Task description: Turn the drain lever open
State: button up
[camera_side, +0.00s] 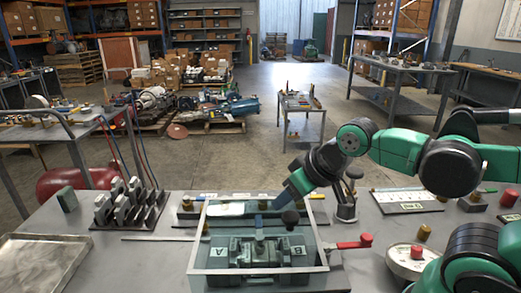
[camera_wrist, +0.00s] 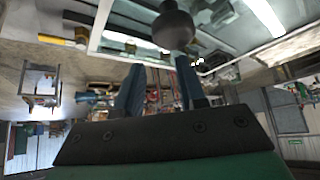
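A red-handled lever (camera_side: 355,242) sticks out from the right side of a clear-walled tank (camera_side: 198,245) in the side view. I take it for the drain lever. Its handle points right, roughly level. My gripper (camera_side: 291,192) is above the tank's back right part, up and left of the lever and apart from it. In the wrist view its two blue fingers (camera_wrist: 161,86) stand apart with nothing held between them. A black round knob (camera_side: 290,217) is just below the fingertips; a dark knob (camera_wrist: 173,28) also shows in the wrist view. I do not make out the red lever there.
Inside the tank is a dark metal fixture (camera_side: 258,250) with plates marked A and B. A rack of grey blocks (camera_side: 128,205) and an empty metal tray (camera_side: 38,262) stand left. A round dial with a red knob (camera_side: 408,262) stands right of the lever.

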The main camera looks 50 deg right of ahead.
jog(key=shift+o, duration=0.4)
jog(key=w+d+m+g, duration=0.2)
jog(key=d+m, duration=0.5)
jog(key=m, duration=0.5)
jog(key=shift+w+d+m+g+h, duration=0.2)
jog(key=shift+w+m+g+h, duration=0.2)
jog(key=shift+g, duration=0.4)
jog(key=m+g+y, duration=0.1)
jog(key=m+g, duration=0.2)
jog(key=m, duration=1)
send_over(318, 196)
notch_tip(318, 196, down, 3)
jog(key=shift+f, duration=0.1)
jog(key=shift+f+m, duration=0.2)
jog(key=shift+m, duration=0.2)
jog(key=shift+d+f, duration=0.1)
jog(key=shift+f, duration=2.5)
grip_shut()
